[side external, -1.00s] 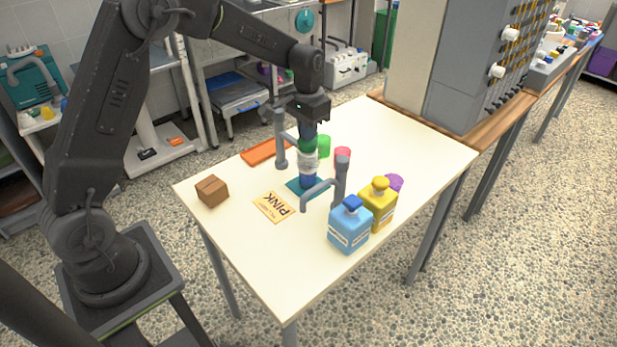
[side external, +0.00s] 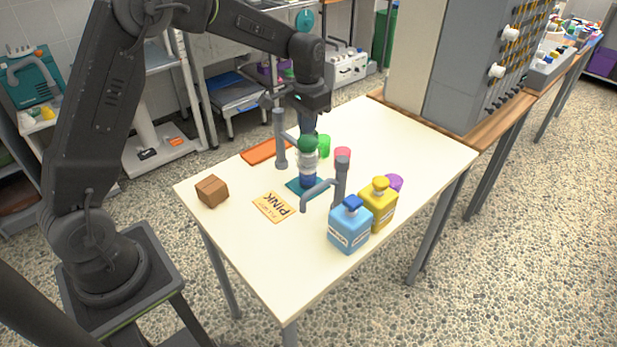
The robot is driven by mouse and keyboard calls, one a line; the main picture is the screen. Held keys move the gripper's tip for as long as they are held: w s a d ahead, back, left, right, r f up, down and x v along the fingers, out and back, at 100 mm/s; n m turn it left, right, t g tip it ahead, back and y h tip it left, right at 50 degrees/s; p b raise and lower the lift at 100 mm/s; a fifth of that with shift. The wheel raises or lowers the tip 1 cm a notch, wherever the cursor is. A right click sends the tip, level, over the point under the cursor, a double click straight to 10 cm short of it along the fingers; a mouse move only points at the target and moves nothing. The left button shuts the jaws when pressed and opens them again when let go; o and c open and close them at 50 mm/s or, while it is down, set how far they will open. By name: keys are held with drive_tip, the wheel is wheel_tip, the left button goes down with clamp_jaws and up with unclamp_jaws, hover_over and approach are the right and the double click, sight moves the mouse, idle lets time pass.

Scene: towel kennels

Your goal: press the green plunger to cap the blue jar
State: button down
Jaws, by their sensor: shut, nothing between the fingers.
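The green plunger (side external: 308,144) is a round knob on a white body, upright above the blue jar (side external: 308,181). The jar stands on a teal mat (side external: 294,187) near the middle of the table. My gripper (side external: 310,129) is shut and empty, pointing down just above or behind the green knob. Whether it touches the knob cannot be told from this angle. The knob's front is in plain view, and my arm reaches in from the upper left.
Grey bent-pipe posts stand left (side external: 281,140) and right (side external: 340,181) of the jar. Blue (side external: 349,229) and yellow (side external: 378,208) pump bottles stand at front right.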

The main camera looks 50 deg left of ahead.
wheel_tip(320, 180, up, 6)
idle(0.5)
drive_tip(key=s+d+r+t, duration=0.2)
drive_tip(key=s+d+r, duration=0.15)
drive_tip(key=s, duration=0.35)
drive_tip(key=s+d+r+t, duration=0.1)
drive_tip(key=s+d+r, duration=0.1)
drive_tip(key=s+r, duration=0.45)
drive_tip(key=s+d+f+t, duration=0.2)
drive_tip(key=s+f, duration=0.2)
drive_tip(key=s, duration=1)
drive_tip(key=shift+s+d+t, duration=0.2)
drive_tip(key=shift+s+t, duration=0.1)
drive_tip(key=shift+s, duration=0.05)
